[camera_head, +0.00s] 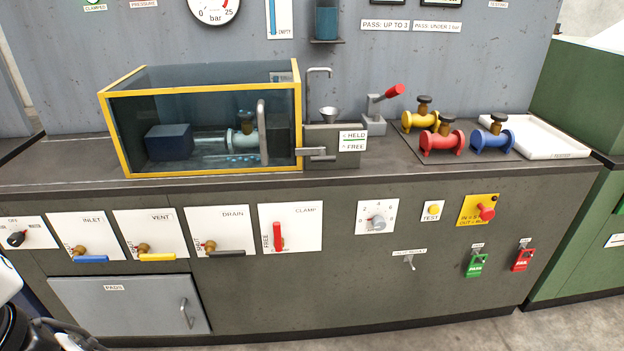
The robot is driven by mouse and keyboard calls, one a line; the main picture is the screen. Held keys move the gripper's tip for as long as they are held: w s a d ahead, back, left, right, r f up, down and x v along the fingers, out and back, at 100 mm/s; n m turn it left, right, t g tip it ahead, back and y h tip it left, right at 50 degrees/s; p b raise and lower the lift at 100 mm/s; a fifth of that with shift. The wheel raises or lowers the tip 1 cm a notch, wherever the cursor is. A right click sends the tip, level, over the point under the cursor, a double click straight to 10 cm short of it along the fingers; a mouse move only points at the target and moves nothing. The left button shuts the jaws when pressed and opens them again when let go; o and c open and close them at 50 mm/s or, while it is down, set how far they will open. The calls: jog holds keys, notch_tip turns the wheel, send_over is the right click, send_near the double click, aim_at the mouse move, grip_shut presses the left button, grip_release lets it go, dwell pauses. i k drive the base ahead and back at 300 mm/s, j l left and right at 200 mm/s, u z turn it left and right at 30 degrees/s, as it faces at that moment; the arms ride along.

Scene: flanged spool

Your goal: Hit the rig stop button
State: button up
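The rig stop button (487,212) is a red knob on a yellow plate (466,211), on the right part of the bench front. The knob appears to stand out from the plate. Lettering on the plate's left side is small and seems to mention in and out positions. Part of my arm shows at the lower left corner, far from the button. My gripper's fingers are not in view.
Left of the button are a yellow TEST button (432,210) and a numbered dial (377,222). Below hang a green PASS tag (476,265) and a red FAIL tag (523,259). A small lever (409,261) sticks out lower. The floor in front looks clear.

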aim_at(486, 213)
jog(key=i+j+z, duration=0.1)
jog(key=j+z, duration=0.2)
jog(key=j, duration=0.65)
jog(key=j+z, duration=0.25)
jog(key=j, duration=0.65)
jog(key=k+j+z, duration=0.15)
jog(key=j+z, duration=0.15)
jog(key=j, duration=0.65)
jog(key=i+l+z, duration=0.4)
jog(key=l, duration=0.25)
jog(key=i+l+z, duration=0.4)
jog(key=i, duration=0.3)
